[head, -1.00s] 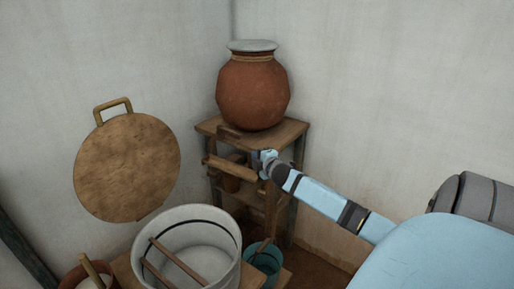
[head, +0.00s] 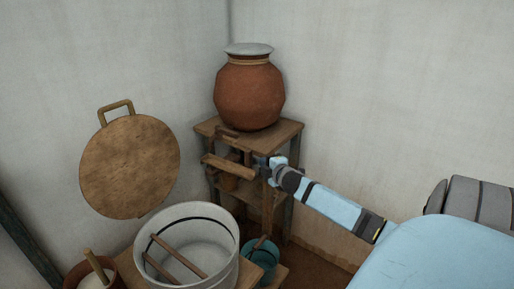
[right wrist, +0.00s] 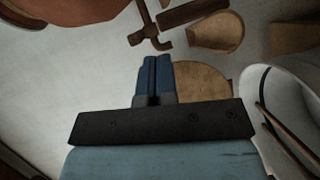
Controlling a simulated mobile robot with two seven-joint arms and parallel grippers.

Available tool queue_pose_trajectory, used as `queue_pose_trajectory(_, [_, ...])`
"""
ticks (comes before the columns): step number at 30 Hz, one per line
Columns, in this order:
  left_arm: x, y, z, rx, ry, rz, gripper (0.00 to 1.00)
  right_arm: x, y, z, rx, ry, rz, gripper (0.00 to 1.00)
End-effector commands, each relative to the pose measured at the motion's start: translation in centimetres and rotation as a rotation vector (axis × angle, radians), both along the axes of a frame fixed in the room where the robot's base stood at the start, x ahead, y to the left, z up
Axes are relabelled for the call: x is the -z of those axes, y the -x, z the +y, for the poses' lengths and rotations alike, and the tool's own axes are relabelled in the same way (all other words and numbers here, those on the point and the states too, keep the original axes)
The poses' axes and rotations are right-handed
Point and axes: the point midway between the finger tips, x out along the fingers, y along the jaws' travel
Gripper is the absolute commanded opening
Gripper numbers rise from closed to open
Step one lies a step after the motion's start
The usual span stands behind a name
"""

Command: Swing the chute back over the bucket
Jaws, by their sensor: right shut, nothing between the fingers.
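The chute (head: 228,167) is a short wooden trough under the clay pot, at the front of the wooden stand (head: 282,133). It points to the left, not toward the teal bucket (head: 264,256), which stands low at the right of the white tub. My right gripper (head: 261,167) is shut and empty near the chute's right end. I cannot tell whether it touches the chute. In the right wrist view the closed fingertips (right wrist: 154,60) show with nothing between them. My left gripper is not in view.
A large clay pot (head: 249,95) with a lid stands on the stand. A white tub (head: 225,268) with sticks in it is in front. A round wooden board (head: 130,167) with a handle is at the left wall. A small brown pot (head: 74,275) is at lower left.

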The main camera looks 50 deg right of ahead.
Motion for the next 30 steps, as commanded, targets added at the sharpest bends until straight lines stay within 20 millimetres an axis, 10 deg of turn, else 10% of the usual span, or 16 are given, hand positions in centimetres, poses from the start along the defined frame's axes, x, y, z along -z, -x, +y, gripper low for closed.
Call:
queue_pose_trajectory(10, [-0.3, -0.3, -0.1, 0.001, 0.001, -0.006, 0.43, -0.7, 4.7, -0.1, -0.001, -0.001, 0.0, 0.0])
queue_pose_trajectory(30, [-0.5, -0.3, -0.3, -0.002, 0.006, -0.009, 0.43, -0.8, 5.2, -0.1, -0.001, -0.001, -0.001, 0.0])
